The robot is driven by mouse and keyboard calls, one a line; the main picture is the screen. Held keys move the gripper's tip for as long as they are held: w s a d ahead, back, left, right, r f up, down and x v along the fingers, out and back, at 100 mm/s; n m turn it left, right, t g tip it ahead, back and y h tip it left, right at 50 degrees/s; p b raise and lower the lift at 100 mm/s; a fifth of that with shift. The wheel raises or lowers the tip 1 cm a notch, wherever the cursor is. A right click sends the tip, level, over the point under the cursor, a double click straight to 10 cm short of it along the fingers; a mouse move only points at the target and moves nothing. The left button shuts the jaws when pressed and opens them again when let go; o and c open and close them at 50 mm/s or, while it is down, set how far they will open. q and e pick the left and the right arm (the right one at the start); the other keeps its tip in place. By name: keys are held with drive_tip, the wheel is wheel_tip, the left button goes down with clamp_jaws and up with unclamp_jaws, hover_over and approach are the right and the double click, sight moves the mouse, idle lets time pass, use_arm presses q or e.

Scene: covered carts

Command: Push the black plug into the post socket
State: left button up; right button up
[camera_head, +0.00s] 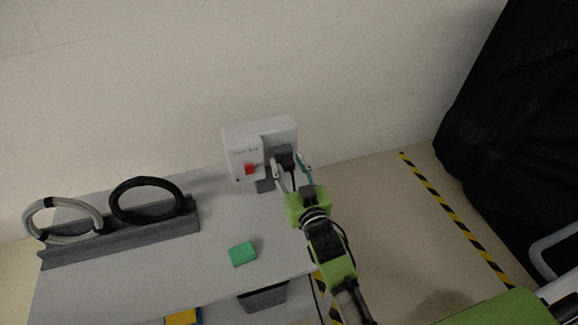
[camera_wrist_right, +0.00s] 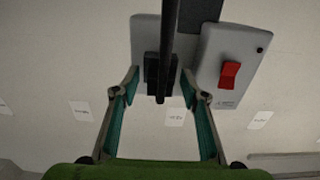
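The post socket is a white box (camera_head: 240,150) with a red switch (camera_head: 249,169) on a short grey post, at the back of the table. It also shows in the right wrist view (camera_wrist_right: 215,60). The black plug (camera_head: 286,153) is at the box's right part, its cable hanging down; in the right wrist view the plug (camera_wrist_right: 152,75) sits against the white face. I cannot tell how deep it is. My right gripper (camera_head: 290,160) is open, one finger on each side of the plug, with small gaps visible in the wrist view (camera_wrist_right: 159,72). My left gripper is out of view.
A grey rack (camera_head: 120,240) holding a grey cable coil (camera_head: 62,238) and a black coil (camera_head: 112,205) stands on the table's left. A green block (camera_head: 242,254) lies in front of the socket. The wall is close behind. Yellow-black tape (camera_head: 450,215) marks the floor at right.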

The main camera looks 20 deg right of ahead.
drive_tip(key=shift+s+f, duration=0.1)
drive_tip(key=s, duration=1.1)
drive_tip(key=shift+s+d, duration=0.2)
drive_tip(key=shift+s, duration=0.2)
